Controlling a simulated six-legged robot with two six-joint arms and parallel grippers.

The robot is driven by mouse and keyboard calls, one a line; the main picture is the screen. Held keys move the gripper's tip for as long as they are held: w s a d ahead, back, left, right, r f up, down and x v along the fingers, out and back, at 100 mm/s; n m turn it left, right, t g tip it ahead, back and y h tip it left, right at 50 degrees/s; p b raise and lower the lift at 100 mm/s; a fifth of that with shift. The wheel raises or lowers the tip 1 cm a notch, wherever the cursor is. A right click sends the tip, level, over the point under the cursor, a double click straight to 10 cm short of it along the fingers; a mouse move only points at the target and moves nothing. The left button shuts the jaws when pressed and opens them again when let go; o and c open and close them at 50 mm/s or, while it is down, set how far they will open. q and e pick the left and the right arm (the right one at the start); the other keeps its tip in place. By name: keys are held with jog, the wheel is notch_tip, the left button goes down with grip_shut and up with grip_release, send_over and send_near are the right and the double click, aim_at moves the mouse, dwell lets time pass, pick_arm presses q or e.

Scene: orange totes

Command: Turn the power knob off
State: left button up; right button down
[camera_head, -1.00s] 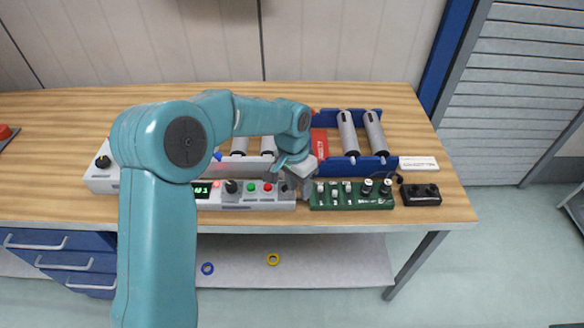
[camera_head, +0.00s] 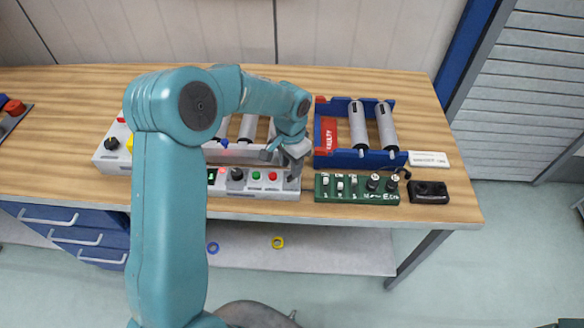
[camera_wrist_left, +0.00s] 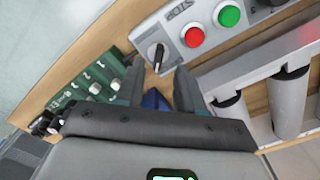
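The power knob (camera_wrist_left: 156,52) is a black rotary knob with a white pointer at the end of a white control panel, beside a red button (camera_wrist_left: 194,37) and a green button (camera_wrist_left: 229,16). In the left wrist view the two fingers of my left gripper (camera_wrist_left: 159,75) are apart, with the knob just beyond the gap between the tips. I see no contact with it. In the head view my left gripper (camera_head: 281,160) hangs over the right end of the control panel (camera_head: 262,193) and hides most of the knob there. My right gripper is out of view.
A green switch board (camera_head: 346,198) lies just right of the panel, with a black box (camera_head: 428,192) beyond it. Behind stands a blue rack (camera_head: 352,159) with grey cylinders (camera_head: 386,128). Another white box (camera_head: 112,158) stands left.

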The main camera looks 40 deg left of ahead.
pick_arm(q)
notch_tip(320, 180, down, 3)
jog(key=shift+d, duration=0.15)
jog(key=shift+f, duration=0.25)
jog(key=shift+c, duration=0.3)
grip_shut()
